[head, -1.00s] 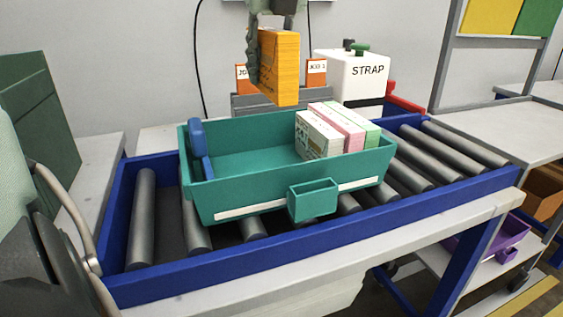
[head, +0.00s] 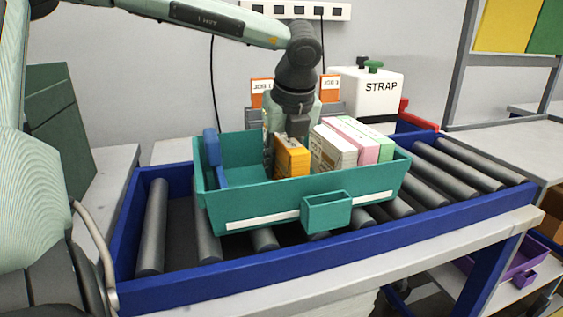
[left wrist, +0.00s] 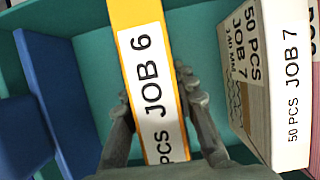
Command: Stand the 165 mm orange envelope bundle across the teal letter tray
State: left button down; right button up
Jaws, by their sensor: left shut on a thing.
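The orange envelope bundle (head: 292,156) stands upright inside the teal letter tray (head: 254,202), left of the other bundles and apart from the nearest one. My left gripper (head: 291,137) reaches down from above and is shut on the bundle. In the left wrist view the orange bundle (left wrist: 146,70), labelled JOB 6, lies between the two fingers (left wrist: 160,112). The bundle's lower part is hidden by the tray's front wall, so I cannot tell whether it touches the floor. My right gripper is not in view.
White, pink and green bundles (head: 349,143) stand in the tray's right part; the white one (left wrist: 289,85) reads JOB 7. A blue divider (head: 214,158) stands at the left end. The tray sits on a blue-framed roller conveyor (head: 425,197). A white STRAP box (head: 379,93) stands behind.

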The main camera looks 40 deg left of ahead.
aim_at(286, 138)
pick_arm(q)
jog(key=shift+f, duration=0.1)
jog(key=c, duration=1.2)
grip_release()
jog(key=v, duration=1.2)
